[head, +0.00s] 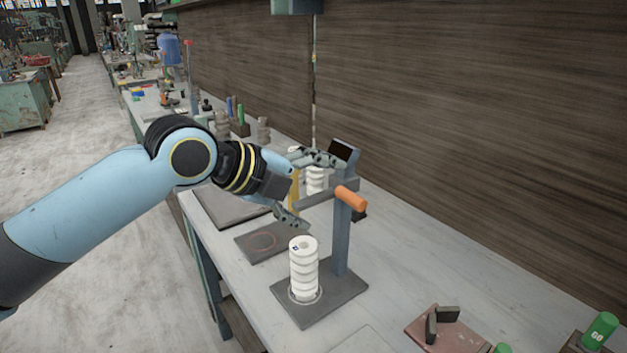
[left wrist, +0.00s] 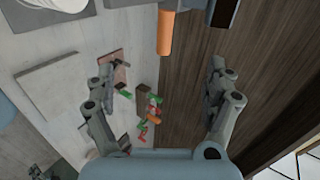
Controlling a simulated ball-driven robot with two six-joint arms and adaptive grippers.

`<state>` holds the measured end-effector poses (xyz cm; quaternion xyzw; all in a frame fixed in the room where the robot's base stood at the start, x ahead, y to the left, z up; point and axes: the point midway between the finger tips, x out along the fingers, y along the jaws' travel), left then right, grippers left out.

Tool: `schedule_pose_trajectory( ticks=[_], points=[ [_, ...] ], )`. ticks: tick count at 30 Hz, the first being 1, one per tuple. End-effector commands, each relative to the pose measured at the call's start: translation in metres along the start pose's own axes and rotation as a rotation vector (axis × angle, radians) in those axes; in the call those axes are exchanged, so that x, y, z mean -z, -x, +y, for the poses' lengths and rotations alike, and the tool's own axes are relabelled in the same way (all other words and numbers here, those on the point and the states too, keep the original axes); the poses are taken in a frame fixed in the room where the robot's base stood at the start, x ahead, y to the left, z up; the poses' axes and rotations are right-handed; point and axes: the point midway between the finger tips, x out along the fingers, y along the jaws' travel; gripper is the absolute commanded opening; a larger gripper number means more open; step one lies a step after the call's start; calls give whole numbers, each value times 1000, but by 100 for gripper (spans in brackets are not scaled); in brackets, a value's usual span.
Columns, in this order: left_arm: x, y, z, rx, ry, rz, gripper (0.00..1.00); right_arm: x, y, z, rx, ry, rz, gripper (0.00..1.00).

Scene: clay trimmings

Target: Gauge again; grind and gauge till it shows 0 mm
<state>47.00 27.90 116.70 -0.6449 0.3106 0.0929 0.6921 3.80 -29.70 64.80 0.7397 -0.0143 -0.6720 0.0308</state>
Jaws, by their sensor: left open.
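A white ribbed clay stack (head: 303,272) stands upright on a dark plate (head: 337,300) that carries a grey post with an orange handle (head: 351,198). I cannot read the screen. My left gripper (head: 308,190) is open and empty, its fingers spread above and behind the front stack. In the left wrist view, the orange handle (left wrist: 165,32) lies ahead between the open fingers (left wrist: 158,82).
A dark plate with a red ring (head: 262,240) lies empty left of the front stack. A reddish plate with dark blocks (head: 434,330) and a green GO piece (head: 600,330) are at the front right. Bare tabletop lies right of the post; a wooden wall runs behind.

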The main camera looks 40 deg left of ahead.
Motion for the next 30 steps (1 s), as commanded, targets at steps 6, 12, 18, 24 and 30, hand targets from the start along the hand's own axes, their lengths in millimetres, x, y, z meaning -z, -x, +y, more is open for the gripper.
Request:
schedule_pose_trajectory(
  ticks=[6, 12, 18, 24, 30],
  points=[
    [-1, -16, -4, 15, -32, 3, 87, -1, -13, 10, -12, 5, 1, 87],
    [-1, -49, -3, 16, -29, 3, 87, -3, -36, 9, -13, 6, 1, 87],
    [0, -81, -3, 14, -30, 4, 87, -4, -57, 8, -13, 6, 2, 87],
    [0, -102, -4, 12, -31, 4, 87, -5, -69, 6, -13, 5, 2, 87],
    [0, -111, -6, 11, -32, 3, 87, -6, -73, 5, -11, 5, 2, 87]
  ],
)
